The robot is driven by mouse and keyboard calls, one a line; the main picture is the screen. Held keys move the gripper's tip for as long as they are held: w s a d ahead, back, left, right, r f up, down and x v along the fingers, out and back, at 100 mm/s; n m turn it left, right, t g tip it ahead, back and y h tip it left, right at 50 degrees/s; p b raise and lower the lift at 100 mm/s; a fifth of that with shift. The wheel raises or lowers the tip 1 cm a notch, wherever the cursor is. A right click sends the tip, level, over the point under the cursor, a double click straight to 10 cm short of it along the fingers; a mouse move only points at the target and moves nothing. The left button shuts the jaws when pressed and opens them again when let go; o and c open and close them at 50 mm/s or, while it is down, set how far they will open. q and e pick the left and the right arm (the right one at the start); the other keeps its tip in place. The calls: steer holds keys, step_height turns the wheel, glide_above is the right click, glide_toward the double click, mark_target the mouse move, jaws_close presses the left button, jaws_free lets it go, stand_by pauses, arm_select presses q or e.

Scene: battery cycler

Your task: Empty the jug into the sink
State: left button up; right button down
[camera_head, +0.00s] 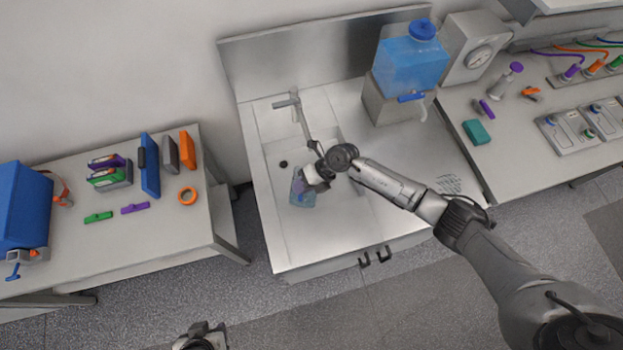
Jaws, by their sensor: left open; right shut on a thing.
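The jug (301,192), a small clear vessel with blue in it, is over the sink basin (272,148). My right gripper (311,178) is shut on it, with the arm reaching in from the right. The gripper hides part of the jug, and I cannot tell how far it is tilted or whether liquid is flowing. The dark round drain (283,164) shows just left of and beyond the jug. My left gripper (205,338) is open at the bottom edge, well away from the sink and partly cut off.
A faucet (293,104) stands behind the basin, close to my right wrist. A blue water container (410,66) with a tap sits on the counter at the right. The left table (120,235) holds coloured parts. The floor between is clear.

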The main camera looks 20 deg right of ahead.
steer(key=shift+w+d+b, duration=0.1)
steer(key=shift+w+b, duration=0.1)
steer(key=shift+b, duration=0.2)
stand_by(0.3)
steer(key=shift+w+d+g+y+b, duration=0.1)
steer(key=shift+d+g+y+b, duration=0.05)
steer(key=shift+g+y+b, duration=0.2)
steer(key=shift+w+r, duration=0.15)
steer(key=shift+r, duration=0.15)
stand_by(0.3)
steer(key=shift+w+d+r+m+g+y, duration=0.2)
steer(key=shift+r+m+g+y, duration=0.1)
steer(key=shift+r, duration=0.15)
steer(key=shift+w+d+r, duration=0.15)
steer(key=shift+w+r, duration=0.05)
steer(key=shift+r, duration=0.25)
steer(key=shift+w+r, duration=0.15)
steer(key=shift+r, duration=0.1)
stand_by(0.4)
steer(key=shift+w+d+f+g+y+b, duration=0.1)
steer(key=shift+w+d+g+y+b, duration=0.15)
steer(key=shift+b, duration=0.2)
steer(key=shift+w+d+m+b, duration=0.25)
steer(key=shift+w+m+b, duration=0.15)
steer(key=shift+b, duration=0.1)
